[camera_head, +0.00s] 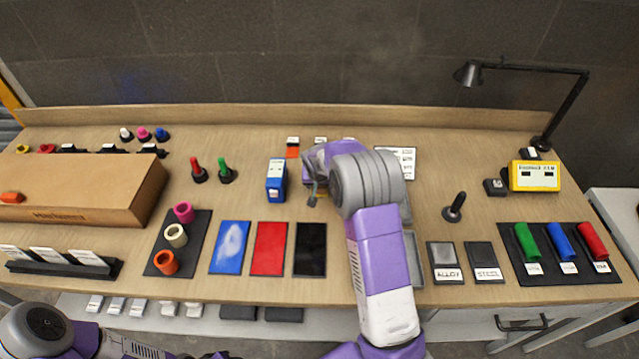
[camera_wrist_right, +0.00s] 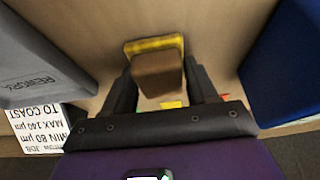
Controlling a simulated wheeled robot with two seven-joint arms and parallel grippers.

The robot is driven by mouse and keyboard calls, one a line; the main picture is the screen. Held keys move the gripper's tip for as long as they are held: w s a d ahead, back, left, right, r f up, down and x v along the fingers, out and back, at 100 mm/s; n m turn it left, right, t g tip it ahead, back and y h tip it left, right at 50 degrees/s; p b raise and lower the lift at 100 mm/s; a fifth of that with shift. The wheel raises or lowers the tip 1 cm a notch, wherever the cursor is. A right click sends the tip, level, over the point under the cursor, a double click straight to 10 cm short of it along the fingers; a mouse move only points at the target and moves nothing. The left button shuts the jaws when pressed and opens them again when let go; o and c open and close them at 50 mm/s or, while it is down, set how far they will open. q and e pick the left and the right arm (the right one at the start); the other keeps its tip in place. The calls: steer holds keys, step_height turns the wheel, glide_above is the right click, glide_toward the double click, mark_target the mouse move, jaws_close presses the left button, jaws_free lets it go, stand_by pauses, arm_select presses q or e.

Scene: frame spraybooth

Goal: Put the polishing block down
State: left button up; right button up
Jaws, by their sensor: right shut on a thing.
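The polishing block (camera_wrist_right: 158,75) is a brown block in the right wrist view. My right gripper (camera_wrist_right: 162,92) is shut on it, with one dark finger on each side. A yellow-edged patch (camera_wrist_right: 153,43) shows just beyond and around the block; I cannot tell whether the block touches it. In the head view my right gripper (camera_head: 313,187) is over the middle of the bench, partly hidden by my purple and grey wrist, and the block is hidden there. Part of my left arm shows at the lower left; its gripper is out of frame.
A blue box (camera_head: 276,180) stands left of my right gripper. A grey thing marked REWORK (camera_wrist_right: 40,65) and a blue thing (camera_wrist_right: 285,70) flank the gripper in the wrist view. Blue (camera_head: 230,247), red (camera_head: 269,248) and black panels (camera_head: 310,249) lie in front.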

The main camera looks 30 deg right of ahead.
steer(key=shift+f, duration=0.2)
steer(key=o, duration=1)
steer(key=shift+s, duration=0.1)
steer(key=shift+f, duration=0.1)
steer(key=shift+s+d, duration=0.15)
steer(key=v, duration=0.4)
steer(key=p+v, duration=0.1)
steer(key=v, duration=0.3)
steer(key=p+v, duration=0.1)
steer(key=v, duration=0.3)
steer(key=shift+w+r, duration=0.25)
steer(key=shift+r, duration=0.15)
steer(key=shift+r, duration=0.1)
